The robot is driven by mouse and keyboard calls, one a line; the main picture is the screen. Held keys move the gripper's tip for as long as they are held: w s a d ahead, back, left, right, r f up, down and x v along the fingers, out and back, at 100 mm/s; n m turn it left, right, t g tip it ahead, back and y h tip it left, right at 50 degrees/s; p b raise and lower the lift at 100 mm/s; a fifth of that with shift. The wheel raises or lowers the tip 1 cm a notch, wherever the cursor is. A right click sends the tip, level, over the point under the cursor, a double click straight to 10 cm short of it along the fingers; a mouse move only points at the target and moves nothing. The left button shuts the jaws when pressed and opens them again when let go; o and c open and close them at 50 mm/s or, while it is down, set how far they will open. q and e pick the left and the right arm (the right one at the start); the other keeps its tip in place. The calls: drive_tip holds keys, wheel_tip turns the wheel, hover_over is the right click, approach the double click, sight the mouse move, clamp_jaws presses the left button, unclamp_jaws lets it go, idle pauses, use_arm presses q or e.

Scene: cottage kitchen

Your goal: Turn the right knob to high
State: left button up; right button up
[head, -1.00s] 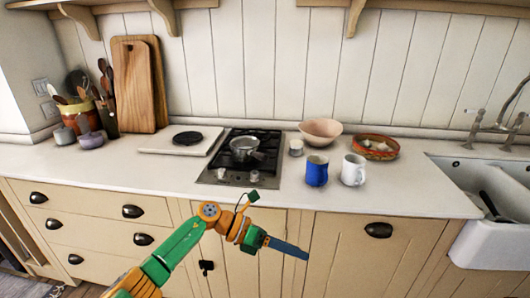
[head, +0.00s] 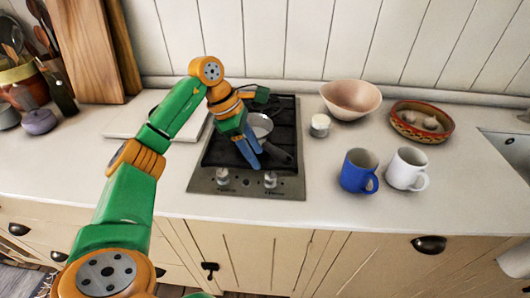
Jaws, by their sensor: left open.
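The black gas hob (head: 292,127) is set in the counter, with a steel front strip that carries two knobs. The right knob (head: 270,180) stands on the strip's right part, and the left knob (head: 222,177) on its left part. My left gripper (head: 254,163) is over the hob with its blue fingers pointing down, above and slightly left of the right knob in the picture and apart from it. It is open with nothing seen between its fingers. A small metal pan (head: 262,122) on the hob is partly hidden behind my left gripper; its dark handle points towards the front right. My right gripper is out of view.
A blue mug (head: 358,171), a white mug (head: 407,169), a small white jar (head: 320,125), a beige bowl (head: 351,97) and a patterned dish (head: 421,121) stand right of the hob. A white board (head: 130,121) lies left of it. The counter in front of the mugs is clear.

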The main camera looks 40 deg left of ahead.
sight(268, 175)
use_arm(q)
drive_tip(key=p+x, duration=0.1)
drive_tip(key=x, duration=0.5)
drive_tip(key=shift+s+d+f, duration=0.15)
drive_tip(key=shift+d+f, duration=0.05)
drive_tip(key=shift+d, duration=0.1)
drive_tip(key=shift+f, duration=0.2)
clamp_jaws()
